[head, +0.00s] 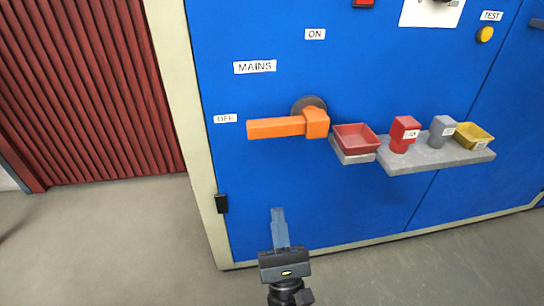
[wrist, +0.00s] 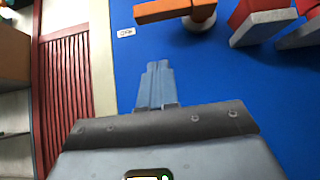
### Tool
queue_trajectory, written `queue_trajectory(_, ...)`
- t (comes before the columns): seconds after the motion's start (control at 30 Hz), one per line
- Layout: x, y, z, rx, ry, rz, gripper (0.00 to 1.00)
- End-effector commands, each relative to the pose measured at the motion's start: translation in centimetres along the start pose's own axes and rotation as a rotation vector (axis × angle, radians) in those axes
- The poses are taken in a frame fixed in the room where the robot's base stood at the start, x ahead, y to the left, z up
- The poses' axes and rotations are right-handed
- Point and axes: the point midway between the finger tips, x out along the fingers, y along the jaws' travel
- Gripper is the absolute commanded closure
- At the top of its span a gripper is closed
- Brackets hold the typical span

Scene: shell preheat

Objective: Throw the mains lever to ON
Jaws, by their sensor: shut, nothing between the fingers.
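The orange mains lever (head: 275,127) is on the blue cabinet front. Its handle points left from a dark round hub (head: 309,104), toward the OFF label (head: 226,118). The ON label (head: 315,34) is above the hub. In the wrist view the lever (wrist: 165,10) shows at the top edge, partly cut off, above my fingers. My gripper (head: 278,214) is shut and empty, below the lever and apart from it. Its closed fingers also show in the wrist view (wrist: 156,75).
A black latch (head: 221,203) is on the cabinet's left edge. Open floor (head: 110,240) lies at left.

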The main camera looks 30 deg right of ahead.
Motion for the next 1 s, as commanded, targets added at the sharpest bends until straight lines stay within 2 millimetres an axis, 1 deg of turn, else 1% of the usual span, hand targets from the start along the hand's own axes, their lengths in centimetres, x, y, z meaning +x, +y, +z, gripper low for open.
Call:
queue_trajectory(0.17,0.8,0.0,0.0,-0.001,-0.001,0.0,1.0)
queue_trajectory(0.27,2.1,0.0,0.0,-0.001,-0.002,-0.001,1.0)
queue_trajectory(0.7,10.4,0.0,0.1,-0.002,-0.003,-0.001,1.0)
queue_trajectory(0.8,11.4,0.0,1.4,-0.001,-0.001,0.001,1.0)
queue_trajectory(1.0,12.6,0.0,2.6,-0.003,0.0,0.001,1.0)
